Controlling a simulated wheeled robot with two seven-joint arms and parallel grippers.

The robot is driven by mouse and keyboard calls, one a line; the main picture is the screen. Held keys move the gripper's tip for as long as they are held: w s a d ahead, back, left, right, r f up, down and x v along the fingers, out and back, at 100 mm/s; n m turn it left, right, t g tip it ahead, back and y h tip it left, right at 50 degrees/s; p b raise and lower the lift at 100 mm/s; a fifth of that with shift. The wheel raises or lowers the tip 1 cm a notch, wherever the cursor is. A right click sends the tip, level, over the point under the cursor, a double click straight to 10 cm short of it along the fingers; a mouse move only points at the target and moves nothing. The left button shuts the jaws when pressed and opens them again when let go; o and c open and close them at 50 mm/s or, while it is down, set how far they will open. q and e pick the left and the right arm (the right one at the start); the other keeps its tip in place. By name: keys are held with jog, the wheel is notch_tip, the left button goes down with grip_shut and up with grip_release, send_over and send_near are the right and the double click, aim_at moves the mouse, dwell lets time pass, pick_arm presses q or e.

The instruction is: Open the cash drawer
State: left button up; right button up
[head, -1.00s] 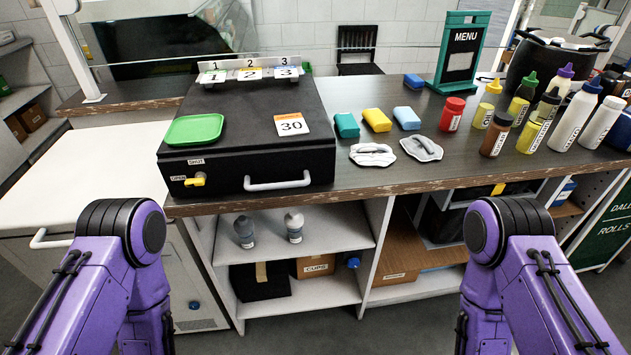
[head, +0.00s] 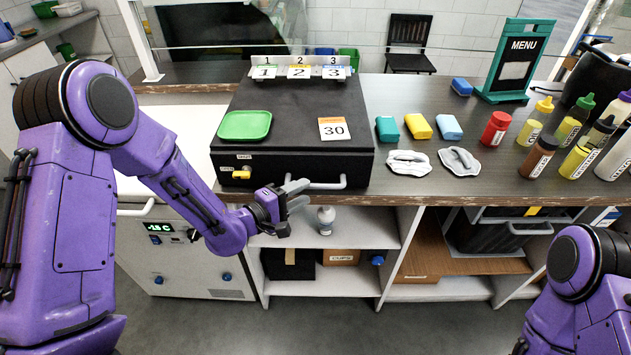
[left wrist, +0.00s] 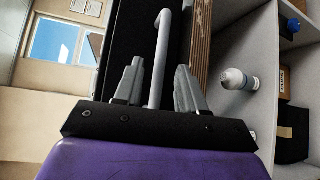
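The black cash drawer (head: 290,110) stands on the counter, its front looking flush and shut. Its white bar handle (head: 328,184) is on the lower right of the front and also shows in the left wrist view (left wrist: 160,50). A yellow lever (head: 242,172) at the front's left lies sideways by small labels. My left gripper (head: 298,194) is at the handle's left end. In the left wrist view the left gripper (left wrist: 158,88) is open, with the handle between its fingers and gaps visible on both sides. My right gripper is out of view.
A green tray (head: 245,125), a 30 card (head: 333,129) and a numbered rack (head: 300,68) sit on the drawer box. Sponges, cloths (head: 408,162) and bottles stand to its right. Below the counter are shelves with a bottle (head: 326,219) and boxes.

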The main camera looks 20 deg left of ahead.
aim_at(312, 188)
pick_arm(q)
jog(key=p+x, duration=0.1)
jog(key=x, duration=0.4)
jog(key=shift+w+d, duration=0.1)
jog(key=shift+w, duration=0.1)
jog(key=shift+f, duration=0.1)
grip_shut()
